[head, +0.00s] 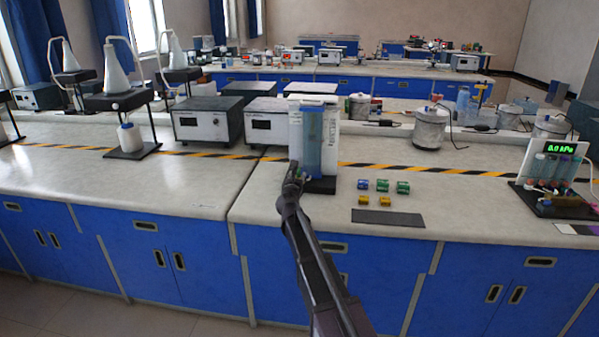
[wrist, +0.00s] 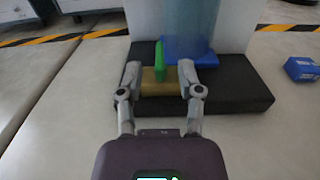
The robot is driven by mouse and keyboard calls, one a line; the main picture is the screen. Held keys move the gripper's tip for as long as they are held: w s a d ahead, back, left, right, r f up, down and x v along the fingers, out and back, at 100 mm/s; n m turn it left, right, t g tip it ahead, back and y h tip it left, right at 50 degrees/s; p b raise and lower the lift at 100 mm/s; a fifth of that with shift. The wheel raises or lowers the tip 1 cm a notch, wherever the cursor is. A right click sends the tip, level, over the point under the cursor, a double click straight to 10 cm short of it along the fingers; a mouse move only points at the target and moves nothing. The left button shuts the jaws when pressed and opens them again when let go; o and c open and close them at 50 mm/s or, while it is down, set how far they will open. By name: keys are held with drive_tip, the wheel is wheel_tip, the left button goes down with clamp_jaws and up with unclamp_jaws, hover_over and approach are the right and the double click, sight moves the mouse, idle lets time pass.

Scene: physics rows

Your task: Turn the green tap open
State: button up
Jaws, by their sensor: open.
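The green tap handle (wrist: 159,60) shows as a thin upright green piece in the wrist view. It stands at the top of a yellow-brown block (wrist: 160,83), at the foot of a column with a blue-grey tank (head: 312,135). A blue piece (wrist: 190,50) sits just right of the handle. My gripper (wrist: 160,72) is open, one finger on each side of the yellow-brown block, with the green handle just beyond and between the fingertips. I cannot tell whether the fingers touch anything.
The column stands on a black base (wrist: 245,90). To its right lie small blue (head: 363,184), green (head: 403,187) and yellow (head: 386,202) blocks, with a dark mat (head: 388,217) in front.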

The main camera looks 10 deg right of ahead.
sight(298, 174)
drive_tip(key=shift+x, duration=1.95)
drive_tip(key=shift+c, duration=0.2)
clamp_jaws()
drive_tip(key=shift+d, duration=0.2)
drive_tip(key=shift+a, duration=0.2)
